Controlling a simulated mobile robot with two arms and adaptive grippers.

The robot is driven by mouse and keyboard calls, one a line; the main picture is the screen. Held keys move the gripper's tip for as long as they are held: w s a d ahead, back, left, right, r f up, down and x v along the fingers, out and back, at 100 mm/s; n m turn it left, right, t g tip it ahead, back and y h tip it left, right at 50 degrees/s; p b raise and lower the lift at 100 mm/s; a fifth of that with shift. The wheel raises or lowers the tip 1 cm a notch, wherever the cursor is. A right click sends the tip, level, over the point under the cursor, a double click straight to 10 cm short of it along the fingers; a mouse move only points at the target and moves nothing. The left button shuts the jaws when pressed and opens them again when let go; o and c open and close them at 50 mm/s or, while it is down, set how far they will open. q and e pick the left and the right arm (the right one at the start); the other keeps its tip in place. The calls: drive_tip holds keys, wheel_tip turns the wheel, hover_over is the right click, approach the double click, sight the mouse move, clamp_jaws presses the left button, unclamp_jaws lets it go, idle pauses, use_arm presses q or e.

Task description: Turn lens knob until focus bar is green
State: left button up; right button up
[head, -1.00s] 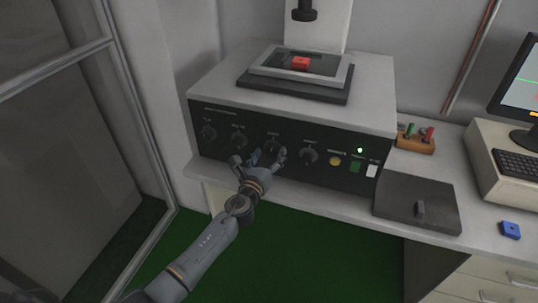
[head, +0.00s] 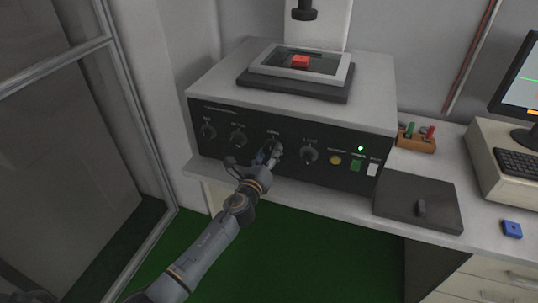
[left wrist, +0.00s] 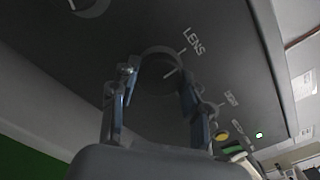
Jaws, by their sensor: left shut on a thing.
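The black lens knob (head: 273,143) is on the dark front panel of the grey machine. The monitor (head: 524,80) is cut off at the right edge of the head view. Its screen shows part of a green line and a bit of orange; I cannot make out a focus bar.
Other black knobs (head: 308,154) flank the lens knob closely. Yellow (head: 335,160), green and white buttons lie to the right. A red block (head: 300,61) lies on the machine's top stage.

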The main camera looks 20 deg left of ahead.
use_arm(q)
drive_tip(key=n, duration=0.3)
drive_tip(key=shift+n+b, duration=0.4)
drive_tip(key=n, duration=0.3)
drive_tip(key=shift+n+b, duration=0.3)
drive_tip(key=n, duration=0.3)
drive_tip(key=shift+f+n, duration=0.1)
drive_tip(key=shift+n, duration=2.1)
drive_tip(key=o, duration=1.2)
drive_tip(key=shift+c, duration=0.2)
drive_tip(key=shift+s, duration=0.1)
